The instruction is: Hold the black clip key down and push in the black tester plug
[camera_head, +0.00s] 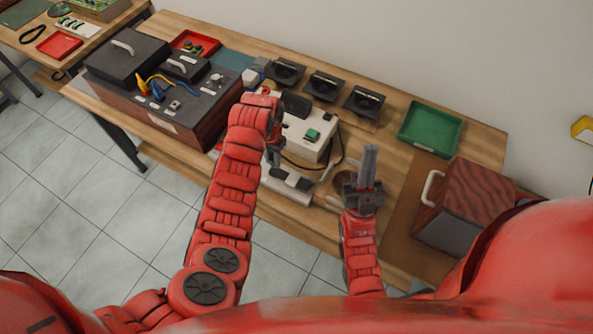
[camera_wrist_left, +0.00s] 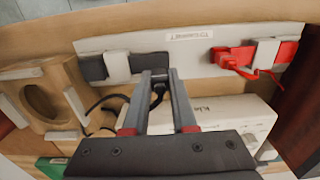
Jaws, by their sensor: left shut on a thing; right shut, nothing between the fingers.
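My left gripper (camera_wrist_left: 161,74) is shut on the black tester plug (camera_wrist_left: 158,90), which shows dark between the fingers with a black cable from it. In the head view the left gripper (camera_head: 275,150) hangs over the near side of the white tester, and the plug cannot be made out. The black clip (camera_wrist_left: 94,68) sits on the white board (camera_wrist_left: 205,62), left of the fingertips in the wrist view. The black clip key cannot be told apart clearly. My right gripper (camera_head: 370,152) is shut and empty, pointing up, right of the board.
The white tester (camera_head: 303,145) with a green button stands behind the board. A red clip (camera_wrist_left: 235,60) is on the board's other end. A wooden stand with a round hole (camera_wrist_left: 42,102) is beside it. A green tray (camera_head: 430,128) and a dark case (camera_head: 447,235) stand right.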

